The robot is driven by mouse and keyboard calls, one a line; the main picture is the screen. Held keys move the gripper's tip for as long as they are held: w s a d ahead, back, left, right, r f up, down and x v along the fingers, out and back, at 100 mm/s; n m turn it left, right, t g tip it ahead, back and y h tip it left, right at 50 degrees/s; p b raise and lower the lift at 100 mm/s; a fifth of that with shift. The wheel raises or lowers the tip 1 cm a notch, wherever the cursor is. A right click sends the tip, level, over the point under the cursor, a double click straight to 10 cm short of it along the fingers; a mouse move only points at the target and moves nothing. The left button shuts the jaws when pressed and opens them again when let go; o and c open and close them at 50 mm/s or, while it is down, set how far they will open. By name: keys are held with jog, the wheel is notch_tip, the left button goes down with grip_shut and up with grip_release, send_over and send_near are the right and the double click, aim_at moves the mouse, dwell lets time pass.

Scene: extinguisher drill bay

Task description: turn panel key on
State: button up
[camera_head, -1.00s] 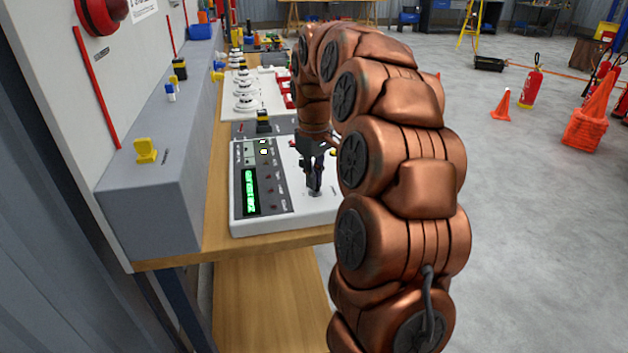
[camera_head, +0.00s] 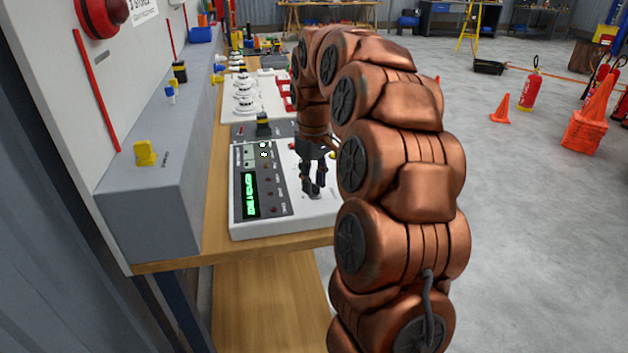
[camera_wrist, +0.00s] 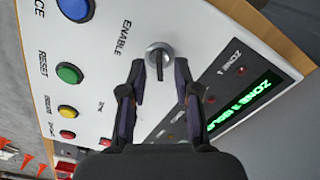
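The panel (camera_head: 320,215) is a white and dark grey box on the wooden bench in the head view. In the wrist view its key switch (camera_wrist: 158,54) is a round silver knob beside the word ENABLE. A narrow key part points down the picture, towards my gripper. My gripper (camera_wrist: 160,72) has its two dark fingers apart, one on each side of the key, with a gap visible on both sides. In the head view my gripper (camera_head: 312,190) hangs over the panel's right part, and the key is hidden there.
The wrist view shows a blue button (camera_wrist: 75,8), a RESET button (camera_wrist: 69,73), a yellow button (camera_wrist: 67,111) and a lit green display (camera_wrist: 240,100) near the key. A grey box with a yellow switch (camera_head: 145,153) stands left of the panel.

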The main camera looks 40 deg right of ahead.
aim_at(314, 184)
jog(key=shift+r, duration=0.1)
notch_tip(314, 184, up, 12)
dwell(0.8)
dwell(0.5)
jog(key=s+a+f+p, duration=0.2)
jog(key=s+a+p, duration=0.2)
jog(key=s+a, duration=0.95)
jog(key=s+a+f+g+p, duration=0.1)
jog(key=s+a+f+p, duration=0.1)
jog(key=s, duration=0.6)
jog(key=s+a+f+m+p, duration=0.1)
jog(key=s+a+f+p, duration=0.1)
jog(key=s+a+f, duration=0.3)
jog(key=s, duration=0.4)
jog(key=shift+s+a+f+g, duration=0.2)
jog(key=shift+s+f+g, duration=0.1)
jog(key=shift+g, duration=0.1)
